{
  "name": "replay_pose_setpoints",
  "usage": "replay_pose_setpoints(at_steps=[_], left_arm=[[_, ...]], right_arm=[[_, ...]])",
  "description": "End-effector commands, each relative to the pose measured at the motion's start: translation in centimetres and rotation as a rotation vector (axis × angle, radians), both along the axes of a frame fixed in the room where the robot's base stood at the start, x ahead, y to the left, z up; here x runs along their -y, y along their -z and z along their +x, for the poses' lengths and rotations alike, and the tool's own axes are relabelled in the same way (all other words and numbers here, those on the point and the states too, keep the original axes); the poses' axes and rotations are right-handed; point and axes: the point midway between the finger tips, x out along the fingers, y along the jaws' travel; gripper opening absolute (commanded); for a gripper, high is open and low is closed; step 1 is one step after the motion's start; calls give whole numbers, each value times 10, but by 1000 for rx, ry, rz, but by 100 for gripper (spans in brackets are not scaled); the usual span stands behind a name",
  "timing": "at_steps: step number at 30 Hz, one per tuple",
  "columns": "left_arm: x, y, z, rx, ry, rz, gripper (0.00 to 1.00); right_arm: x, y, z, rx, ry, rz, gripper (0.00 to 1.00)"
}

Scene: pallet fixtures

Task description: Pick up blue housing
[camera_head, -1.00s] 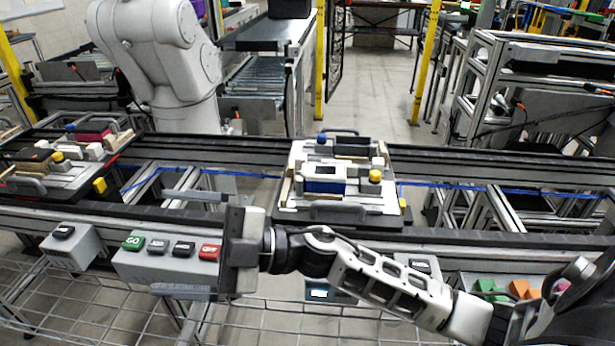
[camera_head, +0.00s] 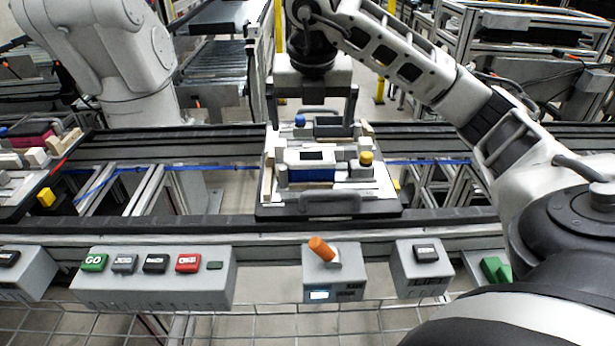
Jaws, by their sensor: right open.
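The blue housing (camera_head: 311,175) lies in the pallet fixture (camera_head: 370,197) at the middle of the conveyor. It is a blue block with a white top that has a dark opening. My right gripper (camera_head: 312,110) points down over the back part of the pallet, with its two fingers spread wide and nothing visible between them. It is behind and above the blue housing in the picture and apart from it. My left gripper does not show.
A dark block (camera_head: 332,128) sits behind the housing, with a yellow knob (camera_head: 366,158) to the right and a blue knob (camera_head: 299,120) at the back. Another pallet (camera_head: 20,195) stands at left. Button boxes (camera_head: 150,285) line the front.

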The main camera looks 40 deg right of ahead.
Motion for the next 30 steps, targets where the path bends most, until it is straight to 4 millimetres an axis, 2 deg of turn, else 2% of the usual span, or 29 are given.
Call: replay_pose_setpoints(at_steps=[1,4,14,24,30], left_arm=[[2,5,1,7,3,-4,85],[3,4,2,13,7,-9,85],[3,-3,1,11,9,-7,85],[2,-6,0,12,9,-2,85],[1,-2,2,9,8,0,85]], right_arm=[[1,18,2,-6,-2,3,100],[5,36,6,-5,-2,3,100],[10,60,13,-2,-3,2,100],[16,104,21,-1,-2,3,100],[16,107,22,1,-4,3,100]])
